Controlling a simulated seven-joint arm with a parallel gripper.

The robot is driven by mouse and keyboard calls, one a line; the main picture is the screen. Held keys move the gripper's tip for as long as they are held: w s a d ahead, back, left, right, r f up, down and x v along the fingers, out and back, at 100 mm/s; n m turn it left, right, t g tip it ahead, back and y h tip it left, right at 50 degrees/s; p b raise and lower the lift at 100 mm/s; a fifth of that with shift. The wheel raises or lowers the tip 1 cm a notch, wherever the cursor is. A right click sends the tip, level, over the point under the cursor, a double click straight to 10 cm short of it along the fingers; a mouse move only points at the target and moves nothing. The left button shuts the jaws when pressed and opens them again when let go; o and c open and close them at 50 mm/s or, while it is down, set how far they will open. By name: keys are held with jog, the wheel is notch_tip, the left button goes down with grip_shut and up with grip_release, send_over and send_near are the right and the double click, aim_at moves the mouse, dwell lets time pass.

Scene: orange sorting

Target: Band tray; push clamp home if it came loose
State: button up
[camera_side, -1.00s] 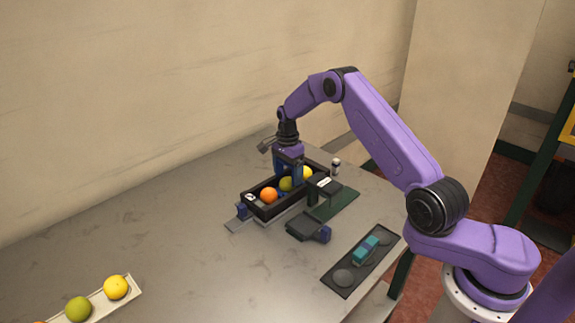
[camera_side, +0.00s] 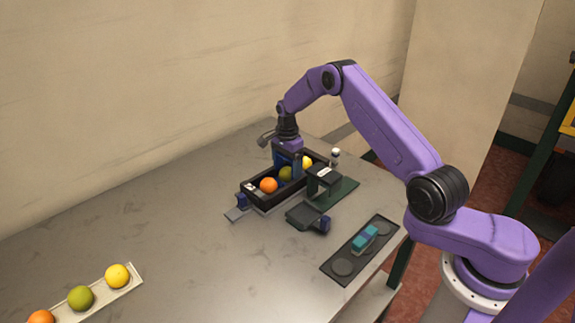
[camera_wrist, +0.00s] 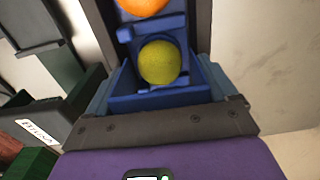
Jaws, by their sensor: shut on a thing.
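A long dark tray (camera_side: 262,208) stands on the table, holding an orange fruit (camera_side: 268,185), a green fruit (camera_side: 286,173) and a yellow fruit (camera_side: 306,163). My gripper (camera_side: 289,168) points down into the tray, its blue fingers at the green fruit. In the wrist view the green fruit (camera_wrist: 160,63) sits centred between blue parts, and the orange fruit (camera_wrist: 142,4) is cut off at the top. My gripper appears shut on the green fruit; the contact is hard to see. A dark clamp-like block (camera_side: 323,176) stands beside the tray; whether it is loose I cannot tell.
A dark and blue fixture (camera_side: 307,216) lies in front of the tray. A dark rack (camera_side: 342,267) with a teal piece (camera_side: 364,238) is at the right table edge. A pale tray (camera_side: 136,281) with several fruits is at lower left. Table between is clear.

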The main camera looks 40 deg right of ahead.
jog(key=shift+s+f, duration=0.15)
jog(key=shift+f, duration=0.4)
jog(key=shift+s+f, duration=0.15)
jog(key=shift+f, duration=0.35)
jog(key=o, duration=0.8)
jog(key=shift+d, duration=0.1)
jog(key=shift+w+d+r, duration=0.1)
jog(key=shift+r, duration=0.85)
jog(key=shift+w+r, duration=0.1)
jog(key=shift+r, duration=0.9)
jog(key=shift+a+r, duration=0.2)
jog(key=shift+r, duration=2)
